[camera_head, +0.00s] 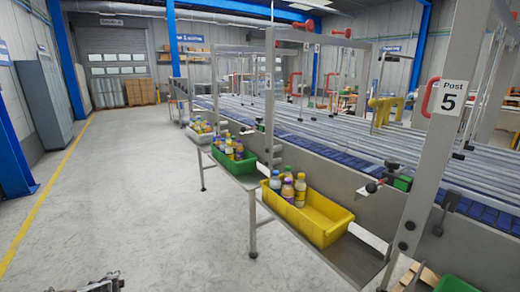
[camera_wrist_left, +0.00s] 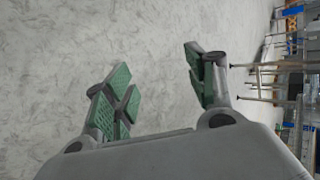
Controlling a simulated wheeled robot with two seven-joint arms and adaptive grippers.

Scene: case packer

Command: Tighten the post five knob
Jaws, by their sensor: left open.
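The post five sign (camera_head: 452,97) is on a grey upright post (camera_head: 427,185) at the right in the head view. I cannot tell which is the post five knob or how tight any is. My left gripper (camera_wrist_left: 158,78) is open and empty in the left wrist view, its green-padded fingers apart over bare floor. Part of it shows at the bottom left of the head view (camera_head: 105,284), far from the post. My right gripper is out of view.
A yellow bin (camera_head: 335,228) with several bottles sits on a shelf left of the post. The conveyor (camera_head: 330,130) runs behind. The floor at left (camera_head: 120,200) is clear.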

